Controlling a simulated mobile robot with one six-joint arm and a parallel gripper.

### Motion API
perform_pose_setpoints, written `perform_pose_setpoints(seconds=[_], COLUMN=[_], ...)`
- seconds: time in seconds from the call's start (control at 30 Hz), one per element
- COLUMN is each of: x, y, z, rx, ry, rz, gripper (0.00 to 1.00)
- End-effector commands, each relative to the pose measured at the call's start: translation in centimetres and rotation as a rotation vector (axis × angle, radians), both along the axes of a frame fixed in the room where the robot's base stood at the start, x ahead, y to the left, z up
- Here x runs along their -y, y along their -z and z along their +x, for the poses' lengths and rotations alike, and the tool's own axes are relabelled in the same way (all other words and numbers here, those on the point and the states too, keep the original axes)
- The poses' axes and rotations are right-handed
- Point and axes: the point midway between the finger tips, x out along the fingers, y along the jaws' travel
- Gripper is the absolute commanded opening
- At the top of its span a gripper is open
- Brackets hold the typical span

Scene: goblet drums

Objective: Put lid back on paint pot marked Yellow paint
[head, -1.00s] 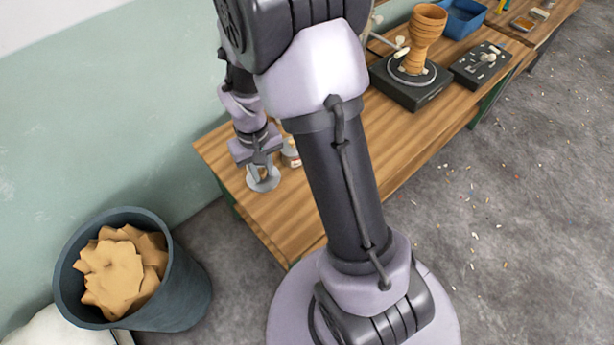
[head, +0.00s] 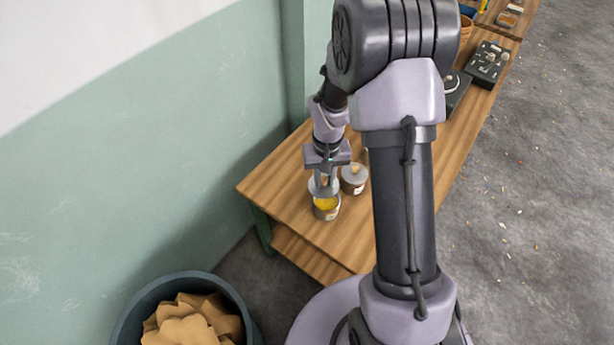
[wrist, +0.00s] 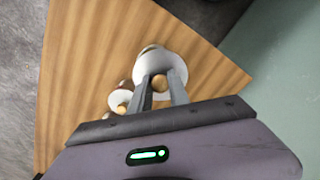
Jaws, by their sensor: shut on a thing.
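My gripper (head: 325,183) is shut on a pale grey round lid (head: 314,189), holding it by its wooden knob. In the wrist view the lid (wrist: 150,65) lies flat between and beyond the fingers (wrist: 160,86). An open pot (head: 328,214) with yellow paint stands on the bench, its yellow inside showing just below the lid in the head view. The lid overlaps the pot's far side in that view; the gap between them is hard to judge. In the wrist view the lid hides most of this pot. Its label is too small to read.
A second pot (head: 354,181) with a knobbed lid stands close to the right of the open pot, and also shows in the wrist view (wrist: 121,100). The wooden bench (head: 285,190) is clear to the left. A bin (head: 135,325) of crumpled brown paper stands on the floor.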

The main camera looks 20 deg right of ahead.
Motion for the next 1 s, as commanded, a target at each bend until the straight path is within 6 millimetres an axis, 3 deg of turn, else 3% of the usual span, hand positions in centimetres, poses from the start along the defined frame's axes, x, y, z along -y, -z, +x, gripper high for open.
perform_pose_setpoints(seconds=[0.2, 0.37, 0.73, 1.0], x=[1.7, 1.7, 1.7, 1.6], y=[2.2, 3.2, 7.9, 8.5], z=[0.2, 0.2, 0.2, 0.2], rx=[0.001, 0.001, 0.001, 0.001], ry=[0.044, 0.044, 0.043, 0.043], rz=[0.000, 0.000, 0.000, 0.000], gripper=[0.00, 0.00, 0.00, 0.00])
